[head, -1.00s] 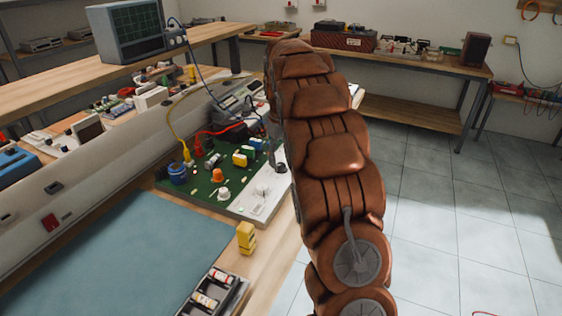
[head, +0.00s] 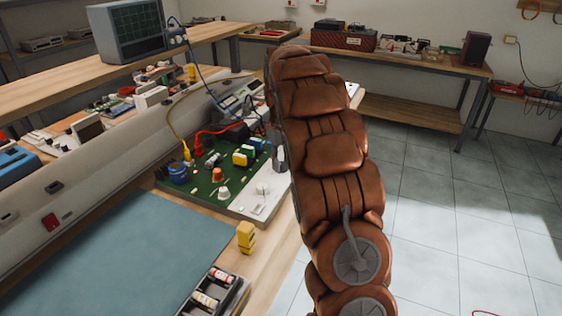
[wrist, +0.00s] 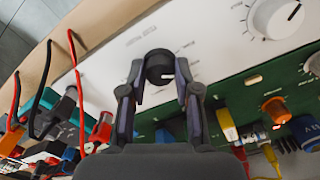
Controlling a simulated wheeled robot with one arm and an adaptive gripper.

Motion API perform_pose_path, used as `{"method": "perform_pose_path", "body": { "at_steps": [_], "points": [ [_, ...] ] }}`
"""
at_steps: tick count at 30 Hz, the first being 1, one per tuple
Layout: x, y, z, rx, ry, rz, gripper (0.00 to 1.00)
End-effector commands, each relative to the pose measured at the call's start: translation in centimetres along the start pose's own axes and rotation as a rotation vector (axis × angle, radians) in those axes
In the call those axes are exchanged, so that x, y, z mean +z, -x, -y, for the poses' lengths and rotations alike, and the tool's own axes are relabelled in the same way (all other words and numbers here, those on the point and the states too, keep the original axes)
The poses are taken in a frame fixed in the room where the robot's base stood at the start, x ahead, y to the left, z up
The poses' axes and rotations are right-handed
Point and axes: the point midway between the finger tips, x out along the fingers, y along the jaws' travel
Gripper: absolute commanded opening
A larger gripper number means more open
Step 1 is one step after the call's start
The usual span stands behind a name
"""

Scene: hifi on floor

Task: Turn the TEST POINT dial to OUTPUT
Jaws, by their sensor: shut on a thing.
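A black dial knob (wrist: 160,66) stands on the white panel (wrist: 115,65) of the board in the wrist view. My gripper (wrist: 160,70) is shut on this knob, with one finger on each side. A small pale mark shows on the knob's lower edge. Fine print lies around the knob, too small to read, so I cannot tell which setting it points to. In the head view, the white panel (head: 250,208) is at the right end of the green board, and my arm hides the black knob there.
A white dial (wrist: 275,15) with a dark pointer line is on the same panel. Red and black leads (wrist: 75,70) rise at the left in the wrist view. Yellow blocks (head: 245,237) and a tray of cylinders (head: 218,290) lie near the bench edge.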

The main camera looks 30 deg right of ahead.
Motion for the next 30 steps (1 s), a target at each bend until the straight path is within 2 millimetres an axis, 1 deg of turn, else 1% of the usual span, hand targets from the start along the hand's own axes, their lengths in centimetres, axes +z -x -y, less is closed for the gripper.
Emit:
{"method": "perform_pose_path", "body": {
  "at_steps": [1, 3, 4, 9, 14, 20, 30],
  "points": [
    [0.01, 0.0, 0.0, 0.0, 0.0, 0.0, 0.06],
    [0.01, 0.0, -0.01, 0.0, 0.0, 0.0, 0.0],
    [0.02, 0.03, 0.37, 0.0, 0.001, 0.001, 0.0],
    [0.0, 0.0, 0.1, -0.001, -0.01, 0.001, 0.0],
    [-0.02, 0.0, 0.12, -0.002, -0.059, 0.001, 0.0],
    [-0.02, 0.0, 0.12, -0.001, -0.185, 0.001, 0.0],
    [0.0, -0.02, 0.1, -0.001, -0.456, 0.002, 0.0]
  ]
}}
